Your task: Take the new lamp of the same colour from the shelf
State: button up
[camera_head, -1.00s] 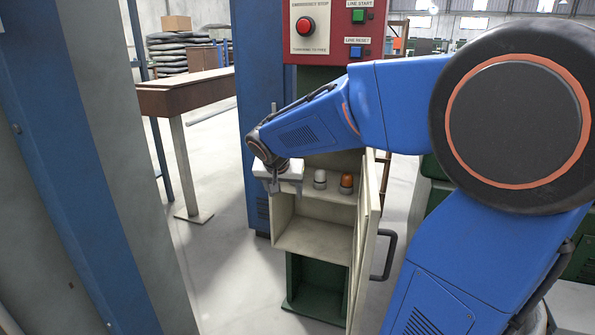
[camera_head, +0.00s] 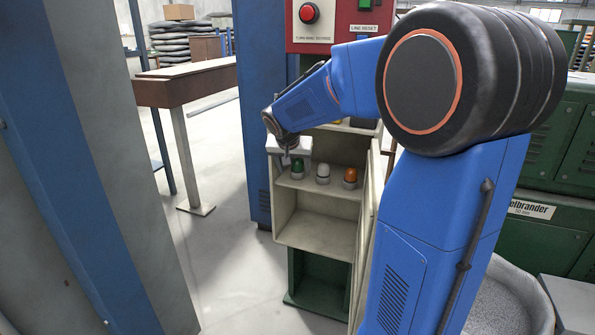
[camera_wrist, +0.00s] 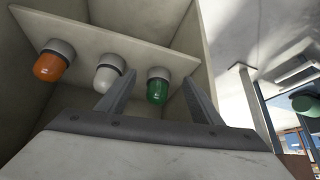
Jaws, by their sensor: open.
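Three domed lamps with grey bases stand in a row on the upper shelf of an open cream cabinet (camera_head: 315,236): green (camera_head: 298,170), white (camera_head: 323,174) and orange (camera_head: 350,178). The wrist view shows the same green lamp (camera_wrist: 157,89), white lamp (camera_wrist: 108,73) and orange lamp (camera_wrist: 52,62). My gripper (camera_wrist: 160,97) is open and empty. Its two fingers point toward the shelf, with the green lamp seen between them; I see no contact. In the head view my gripper (camera_head: 284,160) is at the cabinet's left side, close to the green lamp.
The cabinet door (camera_head: 366,235) stands open on the right. A red panel (camera_head: 340,24) with buttons is above the cabinet. A blue column (camera_head: 253,110) is behind on the left. A green rounded object (camera_wrist: 306,102) shows at the wrist view's right edge.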

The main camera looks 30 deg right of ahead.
aim_at(297, 164)
jog(key=w+d, duration=0.2)
jog(key=w, duration=0.1)
jog(key=shift+d+f, duration=0.15)
jog(key=shift+d, duration=0.15)
jog(key=shift+x, duration=1.25)
jog(key=shift+s+f, duration=0.1)
jog(key=c, duration=1.2)
